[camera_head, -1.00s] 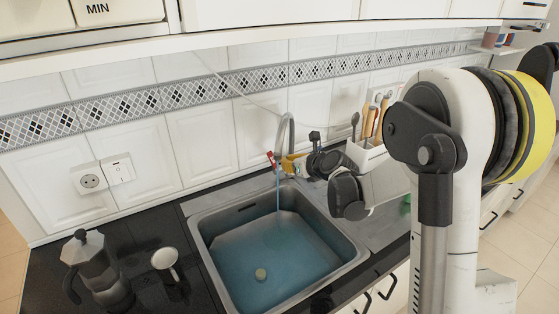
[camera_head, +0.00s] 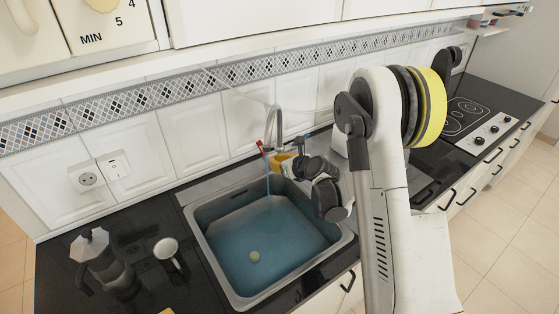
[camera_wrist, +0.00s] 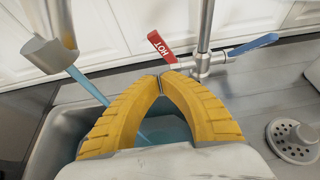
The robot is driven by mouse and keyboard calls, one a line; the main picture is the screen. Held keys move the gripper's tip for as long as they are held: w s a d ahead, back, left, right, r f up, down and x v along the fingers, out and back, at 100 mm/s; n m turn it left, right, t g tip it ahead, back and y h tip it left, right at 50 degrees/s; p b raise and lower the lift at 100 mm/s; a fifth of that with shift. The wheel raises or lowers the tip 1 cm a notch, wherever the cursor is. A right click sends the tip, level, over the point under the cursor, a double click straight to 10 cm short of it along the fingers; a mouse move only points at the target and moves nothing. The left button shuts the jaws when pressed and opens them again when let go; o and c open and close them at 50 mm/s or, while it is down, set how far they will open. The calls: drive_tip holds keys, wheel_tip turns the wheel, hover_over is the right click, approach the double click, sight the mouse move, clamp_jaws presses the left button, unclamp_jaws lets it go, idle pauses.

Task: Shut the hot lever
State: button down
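The red lever marked HOT (camera_wrist: 161,47) is on the left of the tap in the wrist view, tilted up to the left. It also shows in the head view (camera_head: 261,147) beside the tap (camera_head: 275,122). A blue lever (camera_wrist: 254,45) sticks out on the tap's right side. Water runs from the spout (camera_wrist: 50,50) into the sink. My gripper (camera_wrist: 161,80) has its yellow fingertips together, with nothing seen between them. The tips are just below and in front of the red lever's base; I cannot tell if they touch it. In the head view my gripper (camera_head: 282,162) is partly hidden by my wrist.
The sink (camera_head: 345,236) holds bluish water and a round plug. A moka pot (camera_head: 97,262) and a cup (camera_head: 168,251) stand on the dark counter at left. A drain fitting (camera_wrist: 291,138) lies right of my gripper. A stove (camera_head: 475,120) is at far right.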

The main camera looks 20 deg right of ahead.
sight(260, 149)
drive_tip(key=w+a+f+b, duration=0.1)
drive_tip(key=w+a, duration=0.1)
drive_tip(key=w, duration=0.6)
drive_tip(key=shift+a+f, duration=0.25)
drive_tip(key=shift+f, duration=0.1)
drive_tip(key=shift+w+a+r+b, duration=0.15)
drive_tip(key=shift+w+a+b, duration=0.1)
drive_tip(key=shift+w+b, duration=0.3)
drive_tip(key=shift+w, duration=0.1)
